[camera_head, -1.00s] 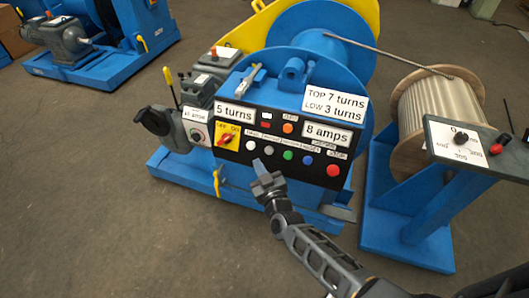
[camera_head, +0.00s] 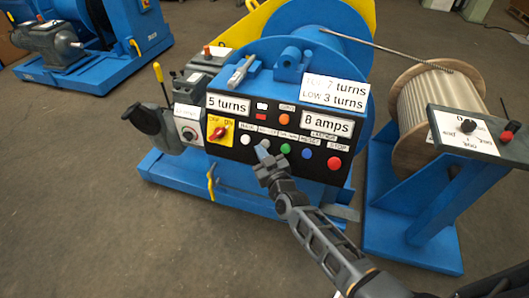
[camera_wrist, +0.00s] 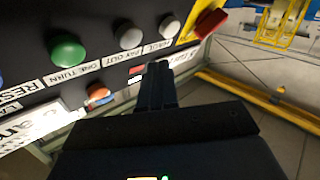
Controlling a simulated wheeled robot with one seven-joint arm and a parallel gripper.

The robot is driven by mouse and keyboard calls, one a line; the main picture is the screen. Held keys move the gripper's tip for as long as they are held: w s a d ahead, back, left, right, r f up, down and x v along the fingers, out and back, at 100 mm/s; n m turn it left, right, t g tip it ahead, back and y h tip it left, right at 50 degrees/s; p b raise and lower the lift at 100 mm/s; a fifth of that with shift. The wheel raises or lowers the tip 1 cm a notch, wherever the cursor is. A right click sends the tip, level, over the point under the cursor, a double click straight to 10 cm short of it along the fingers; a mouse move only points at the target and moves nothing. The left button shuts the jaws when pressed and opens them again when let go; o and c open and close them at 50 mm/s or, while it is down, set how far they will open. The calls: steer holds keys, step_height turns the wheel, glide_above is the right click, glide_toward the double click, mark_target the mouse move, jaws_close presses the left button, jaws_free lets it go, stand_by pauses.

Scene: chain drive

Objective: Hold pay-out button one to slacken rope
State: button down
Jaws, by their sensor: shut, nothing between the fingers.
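The black control panel (camera_head: 300,170) is on the front of the blue winch. In the wrist view the button labelled PAY OUT (camera_wrist: 130,36) is pale grey, between the white HAUL button (camera_wrist: 170,27) and the green ONE TURN button (camera_wrist: 67,50). In the head view my gripper (camera_head: 262,150) is at the panel and covers the pay-out button at least in part. It is shut and empty. In the wrist view its dark fingertips (camera_wrist: 157,70) show just beside the button row; I cannot tell whether they touch anything. The rope (camera_head: 385,52) runs from the winch drum to the spool.
A red STOP button (camera_head: 334,163) and a blue button (camera_head: 306,153) are to the right on the panel. A red-and-yellow switch (camera_head: 219,133) is to the left. The spool stand (camera_head: 405,235) is on the right. Open floor (camera_head: 90,220) lies to the left.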

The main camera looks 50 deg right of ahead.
mark_target(265, 144)
steer(key=shift+w+d+f+b, duration=0.2)
steer(key=shift+d+f+b, duration=0.1)
steer(key=shift+d+b, duration=0.25)
steer(key=shift+w+d+f+b, duration=0.15)
steer(key=shift+d+f+b, duration=0.1)
steer(key=shift+d+b, duration=0.2)
steer(key=shift+w+d+f+b, duration=0.2)
steer(key=shift+d+b, duration=0.2)
steer(key=shift+b, duration=0.35)
steer(key=shift+w+d+f+b, duration=0.15)
steer(key=shift+d+b, duration=0.2)
steer(key=shift+b, duration=0.35)
stand_by(3.9)
steer(key=shift+s+a+r+p, duration=0.1)
steer(key=shift+s+r+p, duration=0.05)
steer(key=shift+p, duration=0.25)
stand_by(0.5)
steer(key=p, duration=0.1)
steer(key=a+p, duration=0.1)
steer(key=shift+s+a+r+p, duration=0.15)
steer(key=shift+s+r+p, duration=0.1)
steer(key=shift+r+p, duration=0.1)
steer(key=shift+f, duration=0.1)
